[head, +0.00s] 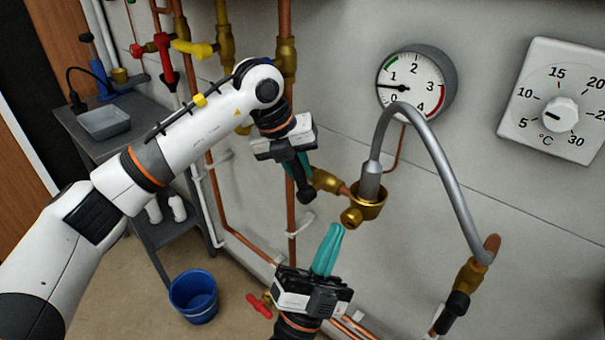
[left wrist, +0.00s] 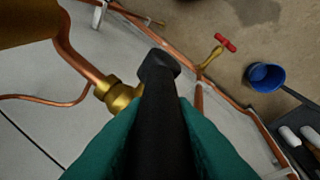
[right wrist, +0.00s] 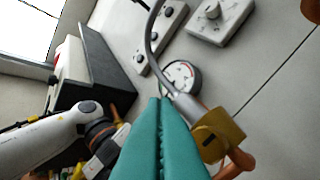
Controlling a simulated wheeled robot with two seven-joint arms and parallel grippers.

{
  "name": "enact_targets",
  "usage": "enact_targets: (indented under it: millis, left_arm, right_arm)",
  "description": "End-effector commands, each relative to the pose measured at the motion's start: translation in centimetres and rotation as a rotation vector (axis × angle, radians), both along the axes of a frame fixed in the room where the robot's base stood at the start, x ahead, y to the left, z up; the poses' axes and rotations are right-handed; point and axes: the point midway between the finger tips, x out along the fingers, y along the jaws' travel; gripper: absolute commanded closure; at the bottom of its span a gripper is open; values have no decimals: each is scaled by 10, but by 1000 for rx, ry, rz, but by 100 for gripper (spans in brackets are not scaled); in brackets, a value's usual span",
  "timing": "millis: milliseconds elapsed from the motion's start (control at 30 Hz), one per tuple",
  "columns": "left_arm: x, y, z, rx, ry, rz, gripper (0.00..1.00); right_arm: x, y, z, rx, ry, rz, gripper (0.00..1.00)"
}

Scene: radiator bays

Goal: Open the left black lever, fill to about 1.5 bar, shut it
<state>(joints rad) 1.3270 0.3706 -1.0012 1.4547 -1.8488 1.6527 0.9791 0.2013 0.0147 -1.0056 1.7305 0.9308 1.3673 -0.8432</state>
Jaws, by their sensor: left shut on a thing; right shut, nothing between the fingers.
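The left black lever (head: 305,191) hangs from a brass valve (head: 325,181). My left gripper (head: 299,170) is shut on this lever. In the left wrist view the lever (left wrist: 160,110) stands between the teal fingers, beside the brass fitting (left wrist: 117,96). The round pressure gauge (head: 413,84) has its needle between 0 and 1, near 0.5 bar. My right gripper (head: 328,250) is shut and empty, below the brass cup fitting (head: 368,208). Another black lever (head: 453,311) hangs at the lower right.
A grey hose (head: 440,160) arches from the cup fitting to the right-hand valve. A thermostat dial (head: 558,112) is on the wall. Copper pipes (head: 290,215) run down the wall. A red-handled tap (head: 260,305) is low down. A blue bucket (head: 193,296) stands on the floor.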

Motion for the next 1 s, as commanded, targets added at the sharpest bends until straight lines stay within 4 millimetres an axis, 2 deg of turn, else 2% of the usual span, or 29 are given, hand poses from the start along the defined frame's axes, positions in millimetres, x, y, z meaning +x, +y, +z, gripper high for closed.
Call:
enact_targets:
  millis: [33, 200, 467, 567, 700, 900, 1000]
  left_arm:
    - [1, 1, 2, -2, -5, 3, 100]
    - [1, 1, 2, -2, -6, 4, 100]
    - [1, 1, 3, -2, -6, 4, 100]
    - [1, 1, 2, -2, -6, 4, 100]
    - [1, 1, 2, -2, -6, 4, 100]
    - [1, 1, 3, -2, -6, 3, 100]
    - [1, 1, 3, -2, -6, 3, 100]
  right_arm:
    - [10, -10, 7, -8, 43, -33, 100]
    - [31, -33, 34, -18, 167, -100, 100]
    - [38, -40, 53, 371, 330, 56, 100]
    - [38, -31, 56, 512, 444, 157, 100]
    - [30, -6, 57, 636, 631, 313, 100]
    - [12, 25, 57, 667, 827, 467, 100]
    - [6, 32, 56, 663, 875, 501, 100]
